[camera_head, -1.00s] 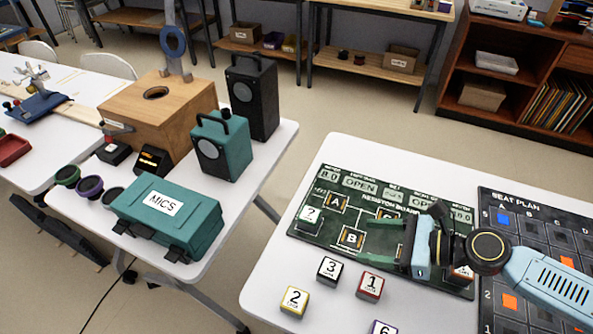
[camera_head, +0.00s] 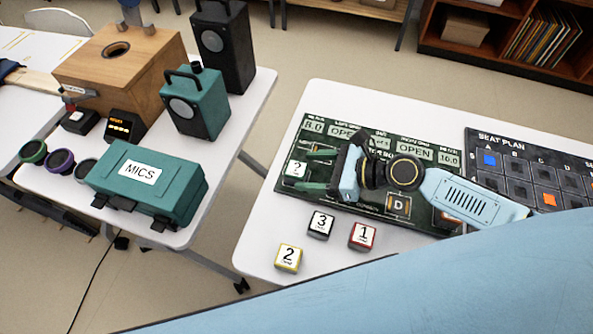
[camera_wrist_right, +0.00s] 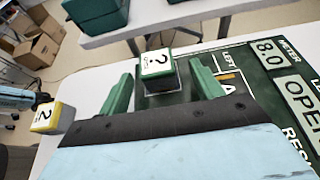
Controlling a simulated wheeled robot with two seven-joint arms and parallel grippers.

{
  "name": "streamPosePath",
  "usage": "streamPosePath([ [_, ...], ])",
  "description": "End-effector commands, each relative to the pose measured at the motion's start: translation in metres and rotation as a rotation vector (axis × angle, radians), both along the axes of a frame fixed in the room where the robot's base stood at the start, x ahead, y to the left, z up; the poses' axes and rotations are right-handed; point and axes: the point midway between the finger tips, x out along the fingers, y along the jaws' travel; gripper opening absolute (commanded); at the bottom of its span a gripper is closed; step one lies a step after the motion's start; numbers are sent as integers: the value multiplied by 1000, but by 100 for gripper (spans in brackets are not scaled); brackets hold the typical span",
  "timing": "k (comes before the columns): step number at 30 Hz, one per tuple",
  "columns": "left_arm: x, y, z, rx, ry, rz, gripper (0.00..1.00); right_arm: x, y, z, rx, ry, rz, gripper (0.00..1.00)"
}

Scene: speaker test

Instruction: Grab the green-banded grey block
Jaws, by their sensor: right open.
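The grey block with a green band and a white "?" top (camera_head: 296,169) stands at the left end of the green board (camera_head: 290,199). In the right wrist view the block (camera_wrist_right: 157,64) sits between the tips of my open right gripper (camera_wrist_right: 160,76), with a gap on each side. In the head view my right gripper (camera_head: 314,171) points left, its two green fingers reaching to the block. The fingers are not closed on it.
Blocks numbered 2 (camera_head: 288,258), 3 (camera_head: 320,225) and 1 (camera_head: 362,236) stand in front of the board on the white table (camera_head: 262,225). The seat plan board (camera_head: 481,166) lies to the right. A teal MICS case (camera_head: 150,180) is on the left table. My blue arm link covers the lower right.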

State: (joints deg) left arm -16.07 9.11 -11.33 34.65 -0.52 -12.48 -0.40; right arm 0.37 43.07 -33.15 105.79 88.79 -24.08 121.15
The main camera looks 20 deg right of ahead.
Motion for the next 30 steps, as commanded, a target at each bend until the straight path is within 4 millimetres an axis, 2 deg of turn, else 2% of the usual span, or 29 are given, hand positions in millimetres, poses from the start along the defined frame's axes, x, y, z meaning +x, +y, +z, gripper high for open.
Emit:
streamPosePath([
  [3, 0, 0, 0, 0, 0, 0, 36, 8, 19, -5, 2, -3, 2, 65],
  [7, -1, 0, -3, 0, 1, 0, 36, 16, 30, -12, 2, -2, 0, 65],
  [16, -11, 1, -3, 2, 15, -1, 36, 18, 33, -13, 0, -1, 0, 65],
  [27, -14, 5, -3, 7, 20, -1, 36, 18, 33, -13, 0, -1, 0, 17],
  [30, -12, 5, -3, 7, 17, -1, 36, 18, 33, -13, 0, -1, 0, 16],
])
